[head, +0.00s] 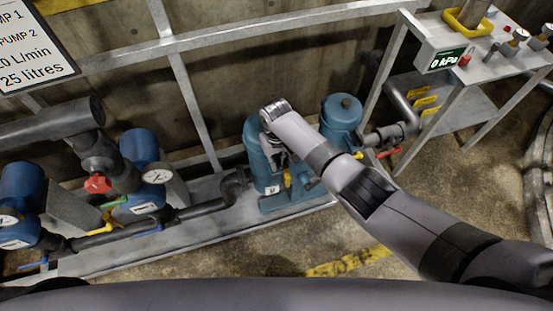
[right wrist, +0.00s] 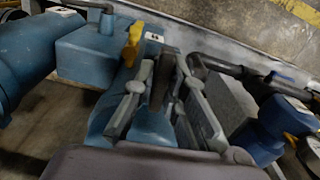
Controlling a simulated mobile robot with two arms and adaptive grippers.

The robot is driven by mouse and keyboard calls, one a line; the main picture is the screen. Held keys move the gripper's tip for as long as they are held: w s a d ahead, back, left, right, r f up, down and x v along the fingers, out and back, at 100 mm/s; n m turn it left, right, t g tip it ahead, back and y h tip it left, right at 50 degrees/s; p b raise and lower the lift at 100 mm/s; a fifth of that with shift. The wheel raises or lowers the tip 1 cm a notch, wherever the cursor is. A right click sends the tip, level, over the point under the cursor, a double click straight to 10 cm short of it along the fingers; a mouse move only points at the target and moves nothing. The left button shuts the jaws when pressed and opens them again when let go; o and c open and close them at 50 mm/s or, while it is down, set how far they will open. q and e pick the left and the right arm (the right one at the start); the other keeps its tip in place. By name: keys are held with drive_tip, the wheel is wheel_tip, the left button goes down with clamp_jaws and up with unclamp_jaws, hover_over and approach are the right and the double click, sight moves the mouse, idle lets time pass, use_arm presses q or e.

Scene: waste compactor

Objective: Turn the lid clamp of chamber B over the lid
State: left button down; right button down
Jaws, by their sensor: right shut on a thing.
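Two blue upright chambers stand on a shared blue base. The left one (head: 254,140) is under my right gripper (head: 275,152), and its top is mostly hidden by the hand. The other chamber (head: 342,118) has a round blue lid in plain view. In the right wrist view my right gripper (right wrist: 165,95) is shut on a dark grey bar, which looks like the lid clamp (right wrist: 160,82). The bar stands between the two fingers. A small white label (right wrist: 153,37) sits beyond it, too small to read surely. My left gripper is not in view.
A yellow handle (right wrist: 132,43) is close beyond my right fingers. Pipework with a red knob (head: 97,183) and a gauge (head: 157,176) lies to the left. A red-handled valve (head: 388,152) and a panel reading 0 kPa (head: 447,60) are to the right.

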sight(276, 160)
drive_tip(key=c, duration=1.7)
unclamp_jaws()
drive_tip(key=shift+o, duration=0.5)
wheel_tip(276, 160, up, 12)
